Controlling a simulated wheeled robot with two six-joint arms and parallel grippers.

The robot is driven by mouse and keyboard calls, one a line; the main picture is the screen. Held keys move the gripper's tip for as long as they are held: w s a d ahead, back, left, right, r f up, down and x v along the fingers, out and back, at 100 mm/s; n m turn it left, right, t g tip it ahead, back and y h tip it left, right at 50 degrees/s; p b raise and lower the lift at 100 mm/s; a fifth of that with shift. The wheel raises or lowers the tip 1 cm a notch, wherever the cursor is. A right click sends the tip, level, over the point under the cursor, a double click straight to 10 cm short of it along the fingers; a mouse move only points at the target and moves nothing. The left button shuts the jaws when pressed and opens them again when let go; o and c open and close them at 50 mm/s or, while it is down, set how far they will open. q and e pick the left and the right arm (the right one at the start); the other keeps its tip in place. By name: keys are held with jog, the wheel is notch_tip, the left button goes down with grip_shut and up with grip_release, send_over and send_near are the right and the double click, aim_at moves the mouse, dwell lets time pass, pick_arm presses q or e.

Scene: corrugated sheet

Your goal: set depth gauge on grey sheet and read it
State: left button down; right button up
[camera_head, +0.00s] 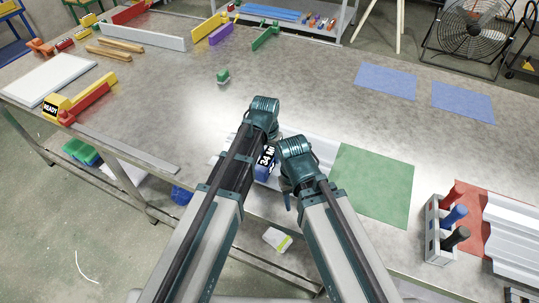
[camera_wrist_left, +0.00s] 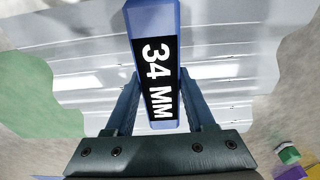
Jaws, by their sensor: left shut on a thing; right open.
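The depth gauge (camera_head: 265,162) is a blue block with a black display reading "34 MM"; the reading is large and clear in the left wrist view (camera_wrist_left: 157,75). My left gripper (camera_wrist_left: 160,105) is shut on the gauge, with one finger at each side. The grey corrugated sheet (camera_wrist_left: 215,72) lies behind and below the gauge; in the head view it shows (camera_head: 315,148) partly hidden by my arms. The gauge stands over the sheet, but whether it touches is hidden. My right gripper (camera_head: 290,196) is open and empty beside the gauge, mostly hidden by its own wrist.
A green mat (camera_head: 372,185) lies right of the sheet. A holder (camera_head: 437,230) with dark and blue handles and another corrugated sheet (camera_head: 515,238) on a red mat stand farther right. A small green block (camera_head: 222,75) and a yellow READY block (camera_head: 58,104) are left. The table's middle is clear.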

aim_at(267, 157)
pick_arm(q)
jog(key=shift+f, duration=0.2)
pick_arm(e)
jog(key=shift+f, duration=0.15)
pick_arm(q)
jog(key=shift+c, duration=0.8)
grip_release()
jog(key=shift+r, duration=0.15)
notch_tip(267, 157, up, 14)
jog(key=s+p, duration=0.2)
jog(key=p, duration=1.1)
jog(key=s+a+y, duration=0.1)
jog(key=s, duration=0.6)
jog(key=s+a+g+y, duration=0.1)
jog(key=s+a, duration=0.1)
jog(key=s, duration=0.6)
jog(key=shift+s+a+f+n+g, duration=0.15)
jog(key=shift+a+f+n+g, duration=0.15)
pick_arm(e)
notch_tip(267, 157, up, 14)
jog(key=shift+f, duration=0.15)
